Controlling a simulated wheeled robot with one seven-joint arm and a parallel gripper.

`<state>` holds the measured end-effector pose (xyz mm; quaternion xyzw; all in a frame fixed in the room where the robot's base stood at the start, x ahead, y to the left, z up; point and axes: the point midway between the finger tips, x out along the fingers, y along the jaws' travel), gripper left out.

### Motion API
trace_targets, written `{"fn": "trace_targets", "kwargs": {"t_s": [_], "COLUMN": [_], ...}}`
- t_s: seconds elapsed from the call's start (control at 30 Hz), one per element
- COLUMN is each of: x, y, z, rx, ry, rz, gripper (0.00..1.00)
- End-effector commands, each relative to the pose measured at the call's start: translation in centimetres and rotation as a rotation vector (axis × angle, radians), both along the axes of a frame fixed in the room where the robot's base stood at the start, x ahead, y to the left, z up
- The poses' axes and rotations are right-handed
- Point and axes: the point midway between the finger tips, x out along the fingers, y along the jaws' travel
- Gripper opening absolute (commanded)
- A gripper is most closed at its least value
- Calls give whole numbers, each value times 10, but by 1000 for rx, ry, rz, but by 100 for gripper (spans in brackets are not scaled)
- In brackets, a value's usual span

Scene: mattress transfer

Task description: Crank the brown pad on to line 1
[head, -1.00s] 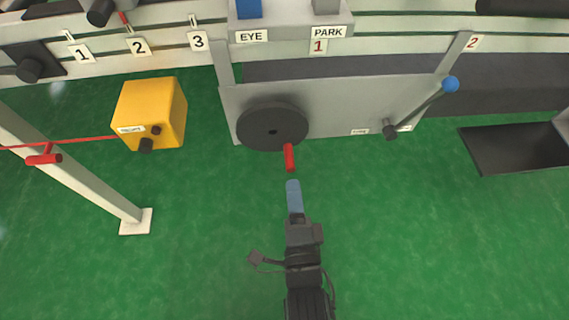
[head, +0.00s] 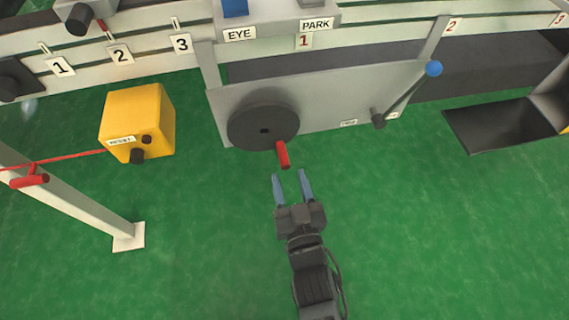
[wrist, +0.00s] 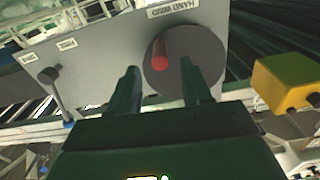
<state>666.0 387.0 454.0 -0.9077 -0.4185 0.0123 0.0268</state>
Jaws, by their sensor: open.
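A dark round crank wheel (head: 263,127) is mounted on the grey panel (head: 330,108), with a red handle (head: 283,154) sticking out at its lower right. In the wrist view the wheel (wrist: 184,75) carries the red handle (wrist: 160,54), just beyond and between the fingertips. My gripper (head: 291,174) is open and empty, its two blue-grey fingers pointing at the handle with a small gap left. It also shows in the wrist view (wrist: 165,80). I cannot make out a brown pad in either view.
A lever with a blue knob (head: 433,69) is on the panel's right. A yellow box (head: 138,122) with black knobs stands at the left, near a pale post (head: 75,200) with a red cord. Numbered labels line the rails behind. The green floor is clear around my arm.

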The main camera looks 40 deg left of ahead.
Motion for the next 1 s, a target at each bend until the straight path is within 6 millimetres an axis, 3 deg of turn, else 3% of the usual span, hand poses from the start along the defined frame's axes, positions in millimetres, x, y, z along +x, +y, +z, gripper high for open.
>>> {"fn": "trace_targets", "kwargs": {"t_s": [0.3, 0.67, 1.0], "x": [27, 31, 31], "y": [32, 37, 37], "z": [-1, 0, 0], "rx": [1, 2, 2], "ry": [1, 2, 2], "rz": [1, 0, 0], "gripper": [48, 48, 18]}}
